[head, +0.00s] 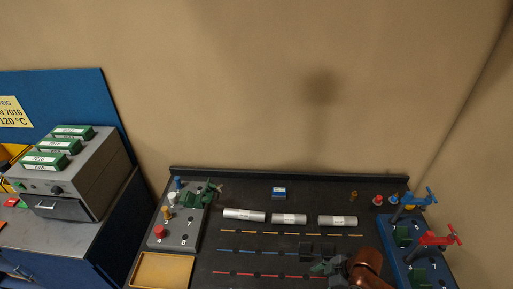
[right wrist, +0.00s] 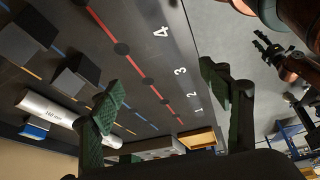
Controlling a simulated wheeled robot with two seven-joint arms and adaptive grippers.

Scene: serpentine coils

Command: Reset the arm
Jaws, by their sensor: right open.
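My right gripper (head: 326,268) hangs over the front right of the dark bench board, below two dark blocks (head: 318,249) in the head view. In the right wrist view its two green-padded fingers (right wrist: 162,100) stand wide apart with nothing between them. My copper-coloured right arm (head: 367,268) comes in from the bottom right. In the right wrist view, a dark gripper-like end (right wrist: 270,47) near copper links at the upper right looks like my left gripper. It is too small to tell its jaws. No left arm shows in the head view.
Silver cylinders (head: 289,219) lie in a row on the board near a blue box (head: 279,193). A grey panel (head: 181,232) with knobs and a wooden tray (head: 161,270) are left. Blue (head: 419,199) and red (head: 440,239) valve handles stand right. A grey oven-like unit (head: 84,171) is far left.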

